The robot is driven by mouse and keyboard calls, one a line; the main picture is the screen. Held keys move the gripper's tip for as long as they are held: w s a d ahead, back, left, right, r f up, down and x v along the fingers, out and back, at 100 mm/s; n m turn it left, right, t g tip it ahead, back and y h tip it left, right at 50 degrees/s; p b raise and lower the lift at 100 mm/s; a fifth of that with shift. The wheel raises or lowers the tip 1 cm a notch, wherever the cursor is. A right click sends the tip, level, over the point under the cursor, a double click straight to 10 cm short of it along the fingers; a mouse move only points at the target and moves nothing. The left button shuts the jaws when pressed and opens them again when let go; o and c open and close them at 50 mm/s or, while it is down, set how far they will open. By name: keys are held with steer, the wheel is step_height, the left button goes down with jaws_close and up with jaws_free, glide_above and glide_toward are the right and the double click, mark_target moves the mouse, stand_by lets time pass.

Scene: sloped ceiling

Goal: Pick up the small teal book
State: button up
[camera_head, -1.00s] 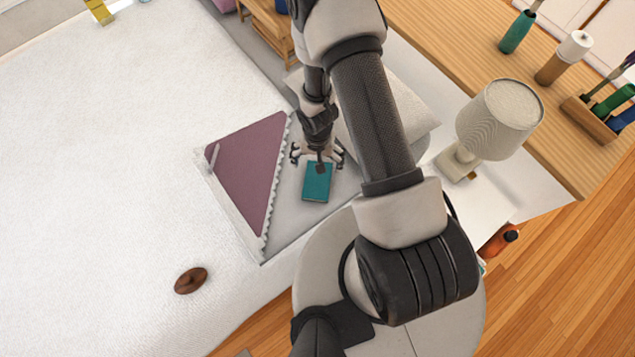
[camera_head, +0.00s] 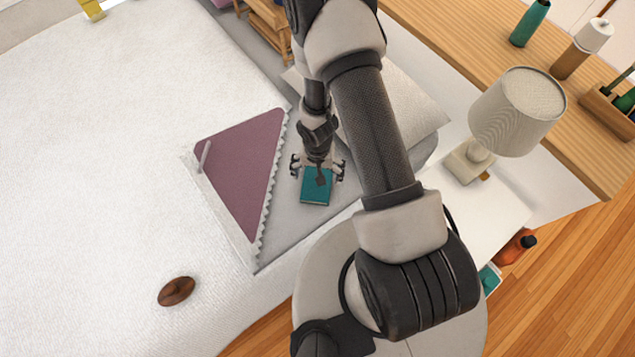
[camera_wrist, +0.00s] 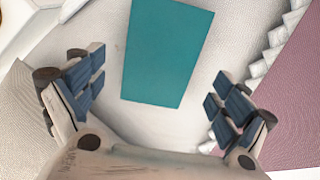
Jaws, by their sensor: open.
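The small teal book (camera_head: 314,191) lies flat on the grey sheet of the bed, beside the folded-back mauve corner of the cover. My gripper (camera_head: 319,172) is over the book's upper part in the head view and hides some of it. In the wrist view the book (camera_wrist: 166,52) is seen from above, slightly tilted, ahead of the fingers and between their lines. My gripper's fingers (camera_wrist: 158,97) are spread wide on either side, apart from the book, with nothing held. The height between fingers and book is hard to tell.
The mauve folded cover (camera_head: 240,165) with a scalloped edge is left of the book. A grey-white pillow (camera_head: 412,105) lies behind my arm. A lamp (camera_head: 518,110) stands on the right.

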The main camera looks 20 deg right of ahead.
step_height(320, 180, down, 5)
steer(key=b, duration=0.4)
steer(key=shift+r, duration=0.2)
steer(key=shift+s, duration=0.1)
steer(key=c, duration=1.2)
